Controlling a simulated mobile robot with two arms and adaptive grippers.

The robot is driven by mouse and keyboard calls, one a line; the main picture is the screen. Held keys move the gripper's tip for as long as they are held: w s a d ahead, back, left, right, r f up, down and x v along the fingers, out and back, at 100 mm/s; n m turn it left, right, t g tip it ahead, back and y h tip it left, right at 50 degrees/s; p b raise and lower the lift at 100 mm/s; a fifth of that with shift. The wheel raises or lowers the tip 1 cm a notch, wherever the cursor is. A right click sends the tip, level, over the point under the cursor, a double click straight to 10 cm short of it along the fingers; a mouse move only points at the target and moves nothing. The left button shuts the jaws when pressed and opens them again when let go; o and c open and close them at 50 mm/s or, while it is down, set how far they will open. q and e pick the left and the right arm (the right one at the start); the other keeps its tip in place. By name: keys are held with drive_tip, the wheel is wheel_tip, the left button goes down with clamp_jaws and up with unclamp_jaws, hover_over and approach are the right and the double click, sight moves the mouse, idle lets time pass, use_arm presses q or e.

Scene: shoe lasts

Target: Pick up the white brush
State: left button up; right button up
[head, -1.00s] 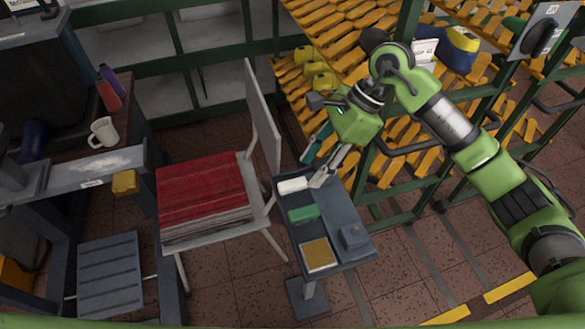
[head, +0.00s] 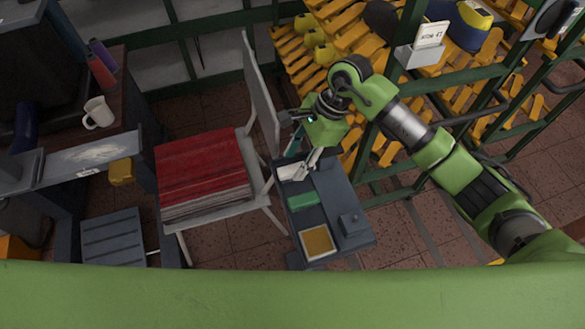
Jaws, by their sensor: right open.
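The white brush (head: 290,171) lies at the far end of a small dark grey stand, partly hidden by my right gripper. My right gripper (head: 294,174) comes down from above, its fingers open right at the brush. I cannot tell whether the fingers touch it or stand just above it. My left gripper is not in view.
On the same stand (head: 334,206) lie a green block (head: 302,200), a yellow-topped pad (head: 317,241) and a grey box (head: 352,223). A chair with a red stack (head: 203,166) stands close on the left. Yellow racks (head: 335,40) rise behind.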

sight(293, 168)
drive_tip(key=p+x, duration=0.1)
drive_tip(key=x, duration=0.2)
drive_tip(key=shift+f, duration=0.45)
clamp_jaws()
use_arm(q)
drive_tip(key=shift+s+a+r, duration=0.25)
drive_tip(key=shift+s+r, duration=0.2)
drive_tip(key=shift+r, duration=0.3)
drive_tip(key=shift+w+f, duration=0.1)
use_arm(e)
drive_tip(key=shift+r, duration=0.15)
